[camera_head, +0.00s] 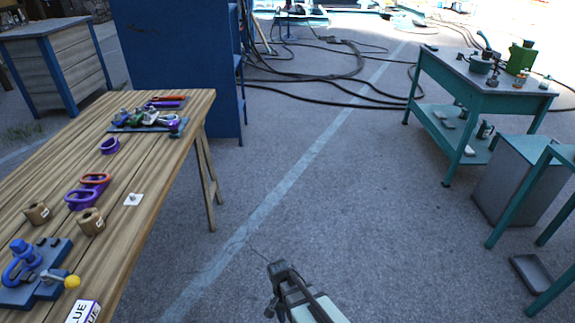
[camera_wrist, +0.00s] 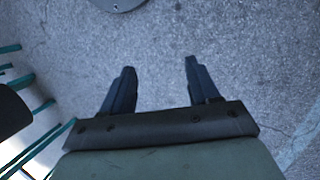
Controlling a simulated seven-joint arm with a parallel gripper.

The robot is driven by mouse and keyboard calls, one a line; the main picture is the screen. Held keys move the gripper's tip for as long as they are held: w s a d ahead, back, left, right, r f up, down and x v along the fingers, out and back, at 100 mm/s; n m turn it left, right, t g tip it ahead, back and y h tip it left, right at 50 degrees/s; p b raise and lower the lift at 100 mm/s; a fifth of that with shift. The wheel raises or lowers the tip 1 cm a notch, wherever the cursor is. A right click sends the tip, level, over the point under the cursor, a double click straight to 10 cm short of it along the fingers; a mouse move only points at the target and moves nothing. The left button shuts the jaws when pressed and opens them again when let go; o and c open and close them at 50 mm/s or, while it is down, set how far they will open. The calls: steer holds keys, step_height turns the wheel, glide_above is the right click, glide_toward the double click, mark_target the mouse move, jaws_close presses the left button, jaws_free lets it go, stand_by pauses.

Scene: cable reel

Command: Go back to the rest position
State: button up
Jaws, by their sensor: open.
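My gripper (camera_head: 274,285) is at the bottom middle in the head view, over bare pavement and to the right of the wooden table (camera_head: 150,205). In the wrist view my gripper (camera_wrist: 160,75) shows two dark fingers spread apart with nothing between them. The gripper touches nothing that I can see.
The table holds purple and orange rings (camera_head: 84,199), brown cylinders (camera_head: 90,221), a blue fixture (camera_head: 32,270) with a yellow knob, and a cluttered tray (camera_head: 117,127). A green cart (camera_head: 485,85) stands right. Black cables (camera_head: 330,75) lie behind. The middle ground is clear.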

steer(key=s+d+f+n+g+y, duration=0.1)
steer(key=s+d+f+n, duration=0.1)
steer(key=s+d+f, duration=0.3)
steer(key=s+d+f+n+g+y, duration=0.1)
steer(key=s+d+f, duration=0.4)
steer(key=s+d, duration=0.6)
steer(key=s+n+g, duration=0.1)
steer(key=s, duration=0.4)
steer(key=shift+s, duration=0.1)
